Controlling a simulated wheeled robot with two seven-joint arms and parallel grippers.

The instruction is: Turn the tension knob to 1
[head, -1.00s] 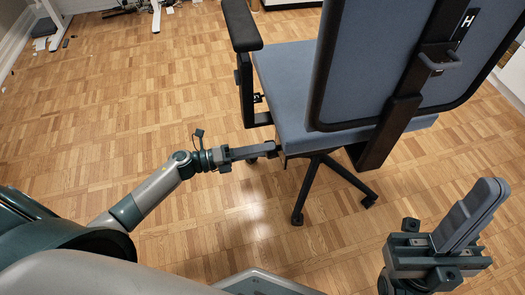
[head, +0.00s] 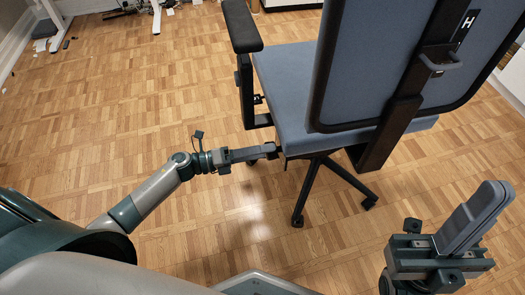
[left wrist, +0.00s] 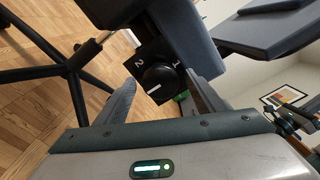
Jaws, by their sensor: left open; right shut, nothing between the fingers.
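The black round tension knob (left wrist: 158,78) sits on a dark plate under the chair seat in the left wrist view. White numerals 2 and 1 stand at its upper left and upper right. A white line on its face lies at the lower left, on the side of the 2. My left gripper (head: 268,151) is at the left underside of the chair (head: 295,95). Its fingers (left wrist: 163,98) are open, one on each side of the knob in the picture; I cannot tell whether they touch it. My right gripper (head: 478,215) is shut and empty at lower right, away from the chair.
The chair's armrest (head: 241,27) rises above my left gripper, and its dark base legs (head: 308,190) spread below. The parquet floor (head: 130,105) is clear to the left. A white desk leg (head: 48,14) stands at the far left.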

